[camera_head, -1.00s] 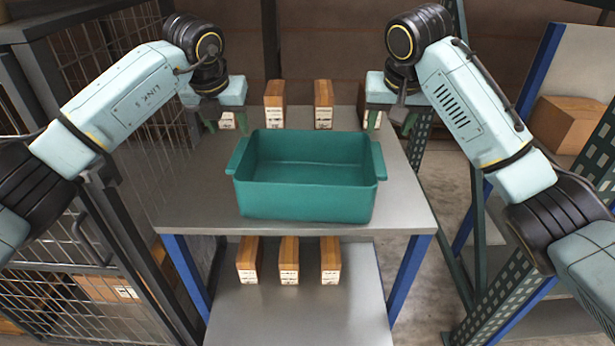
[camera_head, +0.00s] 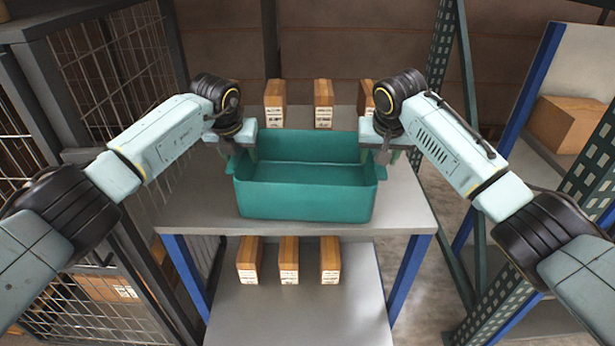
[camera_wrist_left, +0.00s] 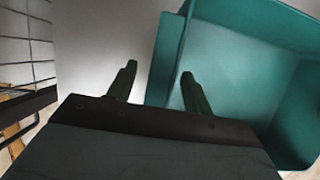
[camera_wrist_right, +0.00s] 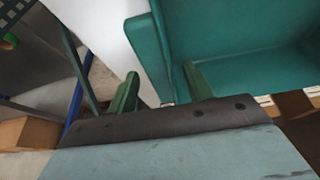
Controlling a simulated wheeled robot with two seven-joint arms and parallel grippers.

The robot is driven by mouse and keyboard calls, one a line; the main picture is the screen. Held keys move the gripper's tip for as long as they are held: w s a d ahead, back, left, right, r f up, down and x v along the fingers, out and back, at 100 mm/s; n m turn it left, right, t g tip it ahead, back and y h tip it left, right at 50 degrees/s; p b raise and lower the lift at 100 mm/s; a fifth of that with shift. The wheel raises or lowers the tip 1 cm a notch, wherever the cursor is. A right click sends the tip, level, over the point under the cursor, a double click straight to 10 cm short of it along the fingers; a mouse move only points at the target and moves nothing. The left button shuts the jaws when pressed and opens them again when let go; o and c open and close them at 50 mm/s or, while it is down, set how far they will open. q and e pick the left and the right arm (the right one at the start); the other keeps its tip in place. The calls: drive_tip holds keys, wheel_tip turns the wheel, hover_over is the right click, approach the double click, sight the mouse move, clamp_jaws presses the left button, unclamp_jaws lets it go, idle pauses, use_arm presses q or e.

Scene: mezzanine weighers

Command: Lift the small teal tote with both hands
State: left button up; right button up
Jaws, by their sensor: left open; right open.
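The small teal tote (camera_head: 305,202) stands upright and empty on the grey table top (camera_head: 405,205), with a lip on each short side. My left gripper (camera_head: 243,158) is open at its left lip; in the left wrist view (camera_wrist_left: 158,70) one finger is over bare table and the other overlaps the tote's side (camera_wrist_left: 168,60). My right gripper (camera_head: 388,152) is open at the right lip; in the right wrist view (camera_wrist_right: 160,78) its fingers lie to either side of the tote's edge (camera_wrist_right: 150,55). Neither gripper is closed on it. In the head view the fingertips are partly hidden.
Several small brown boxes stand behind the tote (camera_head: 323,104) and on the lower shelf (camera_head: 289,260). A wire mesh cage (camera_head: 100,70) is on the left. A perforated rack post (camera_head: 545,245) and a cardboard box (camera_head: 568,122) are on the right. The table in front of the tote is clear.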

use_arm(q)
clamp_jaws()
use_arm(e)
clamp_jaws()
use_arm(q)
drive_tip(key=shift+r, duration=0.2)
use_arm(e)
drive_tip(key=shift+r, duration=0.15)
